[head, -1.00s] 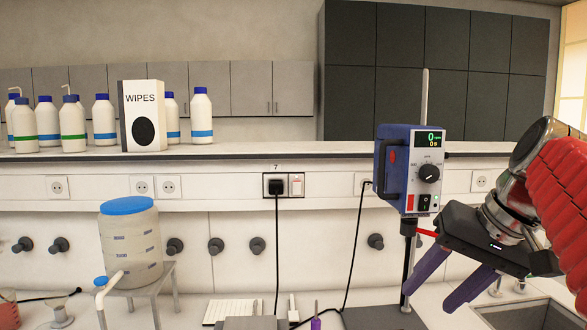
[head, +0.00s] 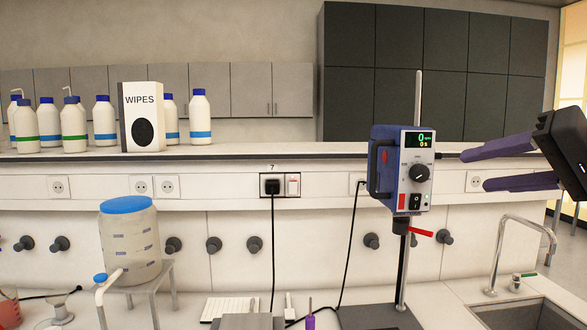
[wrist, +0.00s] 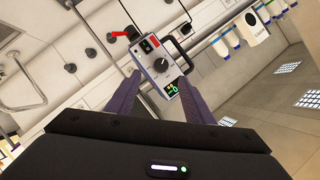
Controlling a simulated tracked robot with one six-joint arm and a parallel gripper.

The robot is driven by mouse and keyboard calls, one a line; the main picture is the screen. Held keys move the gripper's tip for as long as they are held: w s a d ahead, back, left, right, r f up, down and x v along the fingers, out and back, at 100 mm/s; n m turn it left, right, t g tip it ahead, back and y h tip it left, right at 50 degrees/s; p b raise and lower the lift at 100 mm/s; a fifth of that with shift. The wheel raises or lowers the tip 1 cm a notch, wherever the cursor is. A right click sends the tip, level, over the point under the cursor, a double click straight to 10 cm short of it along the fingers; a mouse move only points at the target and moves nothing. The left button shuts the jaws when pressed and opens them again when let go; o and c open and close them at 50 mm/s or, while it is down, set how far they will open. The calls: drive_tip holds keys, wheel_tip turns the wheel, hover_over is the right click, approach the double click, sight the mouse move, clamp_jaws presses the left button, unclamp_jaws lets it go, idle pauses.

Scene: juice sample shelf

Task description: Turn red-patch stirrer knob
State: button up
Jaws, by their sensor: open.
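The blue stirrer (head: 384,165) with a grey front panel hangs on an upright metal rod in the head view. Its black round knob (head: 419,173) sits mid-panel, below a lit display reading 0. A red patch (head: 402,202) is at the panel's lower left, beside a black switch. My gripper (head: 472,168) is open and empty, to the right of the stirrer, its purple fingers pointing left toward the panel and apart from it. In the wrist view the stirrer's knob (wrist: 161,65) shows ahead, between and beyond the spread fingers.
A red-handled clamp (head: 420,232) sits below the stirrer on the rod. A sink tap (head: 500,255) stands at the lower right. A shelf (head: 250,151) with bottles and a wipes box runs behind. A blue-lidded tank (head: 130,240) stands at left.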

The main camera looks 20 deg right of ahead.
sight(425, 173)
drive_tip(key=shift+s+d+r, duration=0.2)
drive_tip(key=shift+d+r, duration=0.1)
drive_tip(key=shift+r, duration=0.2)
drive_tip(key=shift+x, duration=6.9)
drive_tip(key=shift+d+r, duration=0.1)
drive_tip(key=shift+r, duration=0.1)
drive_tip(key=c, duration=1)
